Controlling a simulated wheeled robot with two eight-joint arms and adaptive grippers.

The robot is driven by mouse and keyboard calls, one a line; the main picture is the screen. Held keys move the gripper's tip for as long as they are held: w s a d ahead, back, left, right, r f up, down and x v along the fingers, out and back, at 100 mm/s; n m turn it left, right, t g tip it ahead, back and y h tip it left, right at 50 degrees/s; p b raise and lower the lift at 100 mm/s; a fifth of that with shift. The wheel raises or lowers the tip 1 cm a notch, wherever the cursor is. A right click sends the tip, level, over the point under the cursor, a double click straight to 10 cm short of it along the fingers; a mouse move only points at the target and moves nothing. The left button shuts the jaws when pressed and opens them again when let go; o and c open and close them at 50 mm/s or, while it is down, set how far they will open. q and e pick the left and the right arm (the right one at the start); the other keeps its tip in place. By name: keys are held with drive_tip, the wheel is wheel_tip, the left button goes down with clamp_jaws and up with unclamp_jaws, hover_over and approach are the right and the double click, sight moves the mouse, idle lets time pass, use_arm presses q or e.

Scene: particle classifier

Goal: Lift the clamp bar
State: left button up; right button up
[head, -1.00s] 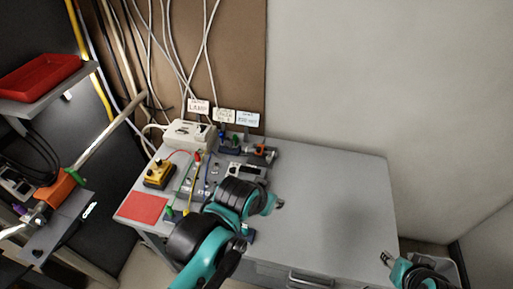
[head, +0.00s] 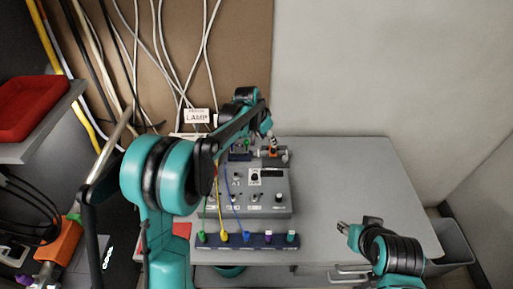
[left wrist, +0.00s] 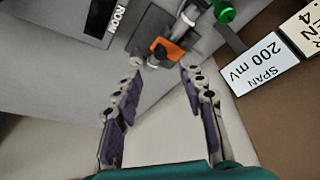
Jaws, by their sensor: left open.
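A small clamp device with an orange part (head: 272,153) and grey metal rods stands at the back of the grey table. In the left wrist view its orange block (left wrist: 170,52) and dark knob lie just beyond the fingertips. Which piece is the clamp bar, I cannot tell for sure. My left gripper (left wrist: 162,72) is open and empty, its purple-padded fingers apart on either side of the device's near end. In the head view my left gripper (head: 268,132) hangs just above the device. My right gripper (head: 343,228) is over the table's front right, its finger gap unclear.
A grey control box (head: 250,190) with knobs stands before the clamp, and a strip of coloured sockets (head: 250,241) lies in front. Wires run at its left. A "SPAN 200 mV" card (left wrist: 262,62) is near the left gripper. The table's right side (head: 350,175) is clear.

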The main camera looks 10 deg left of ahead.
sight(273, 149)
use_arm(q)
drive_tip(key=b+x, duration=0.3)
drive_tip(key=x, duration=0.5)
drive_tip(key=shift+w+f, duration=0.1)
drive_tip(key=shift+a, duration=0.1)
clamp_jaws()
